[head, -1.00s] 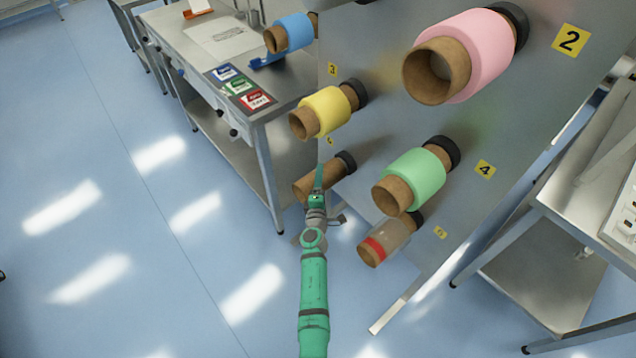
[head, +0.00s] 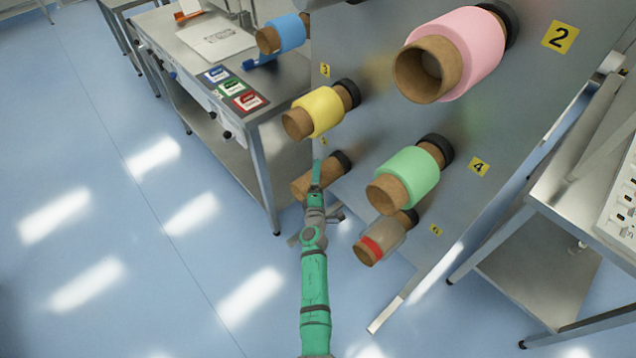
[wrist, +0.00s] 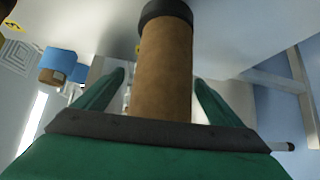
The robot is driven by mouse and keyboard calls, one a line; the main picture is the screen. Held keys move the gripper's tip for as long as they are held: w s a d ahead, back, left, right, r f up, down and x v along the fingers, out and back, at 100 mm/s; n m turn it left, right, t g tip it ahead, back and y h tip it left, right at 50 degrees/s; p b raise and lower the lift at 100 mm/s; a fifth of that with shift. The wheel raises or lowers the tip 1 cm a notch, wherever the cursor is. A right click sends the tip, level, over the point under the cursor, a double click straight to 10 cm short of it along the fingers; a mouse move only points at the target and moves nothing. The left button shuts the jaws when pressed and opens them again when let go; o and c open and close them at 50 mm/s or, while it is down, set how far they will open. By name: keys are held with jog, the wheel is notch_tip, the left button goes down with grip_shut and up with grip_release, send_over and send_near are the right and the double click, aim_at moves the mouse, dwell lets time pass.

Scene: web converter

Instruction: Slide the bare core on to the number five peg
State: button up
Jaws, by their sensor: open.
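The bare brown core (head: 328,178) sits on the lower left peg of the steel panel, below the yellow roll, with its far end against a black collar (head: 341,160). A small yellow label (head: 323,142), too small to read surely, is just above this peg. My gripper (wrist: 161,80) is open, and in the wrist view its green fingers stand on either side of the core (wrist: 165,70). In the head view my gripper (head: 316,172) partly hides the core. The peg inside the core is hidden.
A nearly clear roll with a red band (head: 380,240) is at lower right of the core. A steel bench (head: 250,85) stands left; floor at left is clear.

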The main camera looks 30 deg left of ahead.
jog(key=v, duration=1)
jog(key=shift+s+d, duration=0.2)
jog(key=shift+s, duration=0.15)
jog(key=shift+r, duration=0.1)
dwell(0.5)
jog(key=s+d+f+m+h, duration=0.1)
jog(key=s+d+m, duration=0.4)
jog(key=s+d, duration=0.45)
jog(key=s+d+m+h, duration=0.2)
jog(key=s+d+m, duration=0.4)
jog(key=s, duration=0.6)
jog(key=s+d+r+m+h, duration=0.1)
jog(key=s+d+r+m, duration=0.4)
jog(key=s+r, duration=0.3)
jog(key=s+d+r+m+h, duration=0.2)
jog(key=s+d+r+m, duration=0.4)
jog(key=s, duration=0.6)
jog(key=shift+s+r+m, duration=0.2)
jog(key=shift+r+m, duration=0.5)
jog(key=shift+r, duration=0.25)
